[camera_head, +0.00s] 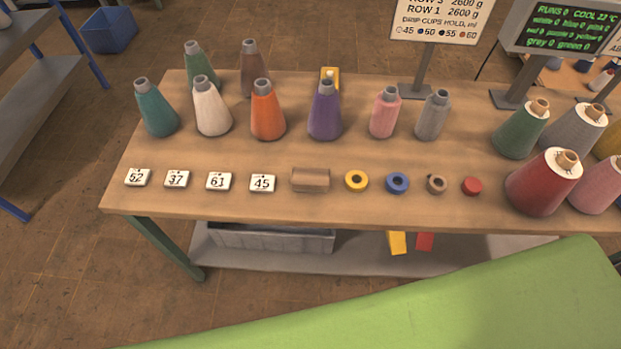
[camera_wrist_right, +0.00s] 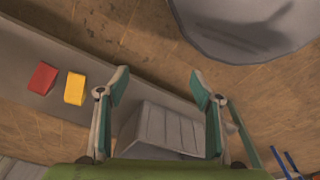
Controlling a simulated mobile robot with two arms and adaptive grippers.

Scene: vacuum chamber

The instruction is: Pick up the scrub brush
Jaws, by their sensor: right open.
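A brown block-shaped thing (camera_head: 310,180), which looks like the scrub brush, lies on the wooden table (camera_head: 290,211) near its front edge. It sits between the number card 45 and a yellow tape roll. Its bristles cannot be made out. My right gripper (camera_wrist_right: 158,88) shows in the right wrist view with its two fingers wide apart and nothing between them. It points toward the low shelf and floor, and the brush is not seen there. Neither gripper shows in the head view.
Number cards (camera_head: 262,183) lie left of the block; yellow (camera_head: 356,189), blue (camera_head: 397,191) and brown rolls and a red disc (camera_head: 472,186) lie right. Yarn cones (camera_head: 267,122) stand behind. A grey bin (camera_head: 270,240) sits on the low shelf, also seen beyond my right fingers (camera_wrist_right: 165,128).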

